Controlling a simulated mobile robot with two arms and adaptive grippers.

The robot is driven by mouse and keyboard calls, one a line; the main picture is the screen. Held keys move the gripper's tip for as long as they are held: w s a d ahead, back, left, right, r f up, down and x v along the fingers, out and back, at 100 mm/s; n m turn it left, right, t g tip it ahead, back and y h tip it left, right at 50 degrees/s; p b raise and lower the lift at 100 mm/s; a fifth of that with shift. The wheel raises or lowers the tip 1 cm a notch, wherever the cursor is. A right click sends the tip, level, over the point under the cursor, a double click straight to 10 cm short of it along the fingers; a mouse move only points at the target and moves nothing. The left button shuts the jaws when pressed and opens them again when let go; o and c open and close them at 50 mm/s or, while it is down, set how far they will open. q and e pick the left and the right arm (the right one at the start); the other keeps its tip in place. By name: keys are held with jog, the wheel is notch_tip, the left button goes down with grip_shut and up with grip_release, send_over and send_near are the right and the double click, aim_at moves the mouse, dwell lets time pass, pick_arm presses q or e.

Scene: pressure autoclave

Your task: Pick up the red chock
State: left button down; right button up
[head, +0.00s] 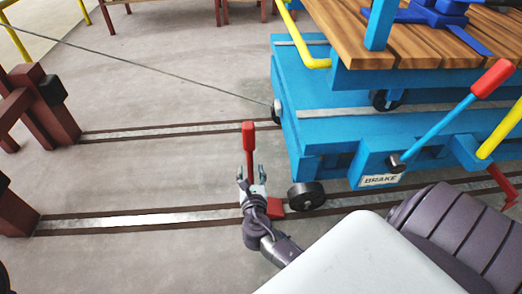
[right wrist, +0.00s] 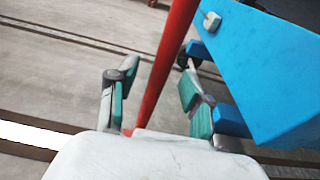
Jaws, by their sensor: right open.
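The red chock (head: 276,207) sits on the near rail against the cart's small black wheel (head: 306,195). Its upright red handle (head: 249,137) rises beside the wheel, and in the right wrist view the red rod (right wrist: 166,65) slants up between my fingers. My right gripper (head: 251,174) is open around the lower part of the handle; its green-padded fingers (right wrist: 153,88) stand apart on both sides of the rod, with a gap visible. The rod's lower end is mostly hidden by my gripper body. My left gripper is not in view.
The blue cart (head: 340,135) with a wooden deck (head: 400,40) stands close on the right. Its red-tipped brake lever (head: 440,120) leans outward. Brown rail stops (head: 45,105) stand at left, with a cable (head: 150,62) running to the cart.

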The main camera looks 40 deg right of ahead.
jog(key=shift+x, duration=1.15)
grip_shut()
